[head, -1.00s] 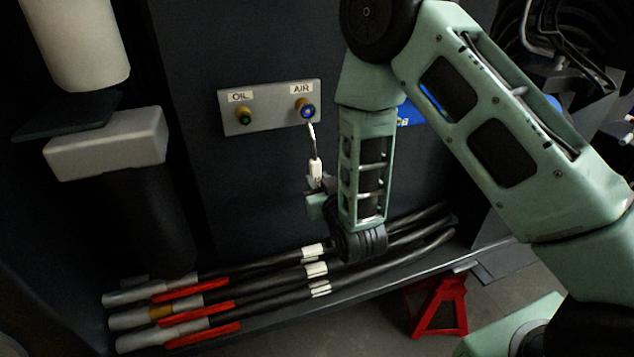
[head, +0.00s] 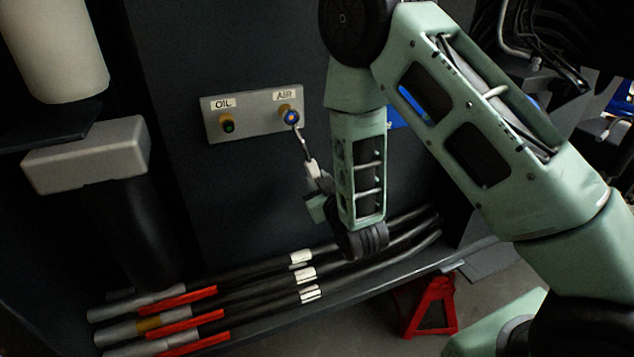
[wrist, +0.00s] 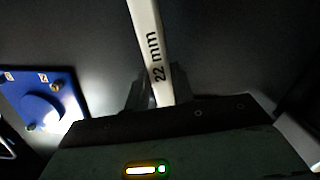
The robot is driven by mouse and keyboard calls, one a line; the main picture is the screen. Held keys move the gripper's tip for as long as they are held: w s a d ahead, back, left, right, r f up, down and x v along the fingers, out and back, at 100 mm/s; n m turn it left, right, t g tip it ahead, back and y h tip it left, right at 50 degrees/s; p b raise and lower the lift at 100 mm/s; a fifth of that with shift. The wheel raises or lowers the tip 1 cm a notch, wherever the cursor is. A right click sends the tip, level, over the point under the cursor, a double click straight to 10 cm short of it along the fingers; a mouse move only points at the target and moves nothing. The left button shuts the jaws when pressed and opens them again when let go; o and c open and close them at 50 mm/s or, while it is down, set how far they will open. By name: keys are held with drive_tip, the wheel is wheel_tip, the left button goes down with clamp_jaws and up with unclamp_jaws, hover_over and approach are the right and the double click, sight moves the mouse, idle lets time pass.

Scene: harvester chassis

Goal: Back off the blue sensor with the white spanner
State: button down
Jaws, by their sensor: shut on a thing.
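The blue sensor (head: 291,117) sits in a brass fitting under the AIR label on a grey plate (head: 258,126). My gripper (head: 318,184) is below and right of it, shut on the white spanner (head: 311,170). The spanner slants up and left, its far end at the sensor's lower edge. I cannot tell whether its jaw is seated around the hex. In the wrist view the spanner (wrist: 148,40), marked 22 mm, rises from between my gripper fingers (wrist: 158,92); its far end is out of frame.
A green-centred fitting (head: 227,125) under the OIL label is left of the sensor. A blue panel (wrist: 42,108) shows at left in the wrist view. A red stand (head: 428,303) is on the floor.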

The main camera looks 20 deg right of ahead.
drive_tip(key=shift+d+r+n+p, duration=0.2)
drive_tip(key=shift+d+r+n, duration=0.2)
drive_tip(key=shift+d+n, duration=0.3)
drive_tip(key=shift+d+r+n+p, duration=0.15)
drive_tip(key=shift+d+r+n, duration=0.3)
drive_tip(key=shift+d, duration=0.45)
drive_tip(key=shift+d+r+n+h+p, duration=0.15)
drive_tip(key=shift+d+r+n+p, duration=0.25)
drive_tip(key=shift+d+n, duration=0.3)
drive_tip(key=shift+d+r+n+h+p, duration=0.15)
drive_tip(key=shift+d+r+n+p, duration=0.05)
drive_tip(key=shift+d+r+n, duration=0.45)
drive_tip(key=shift+f, duration=0.15)
drive_tip(key=shift+d, duration=0.1)
drive_tip(key=shift+d+r, duration=0.25)
drive_tip(key=shift+r, duration=0.05)
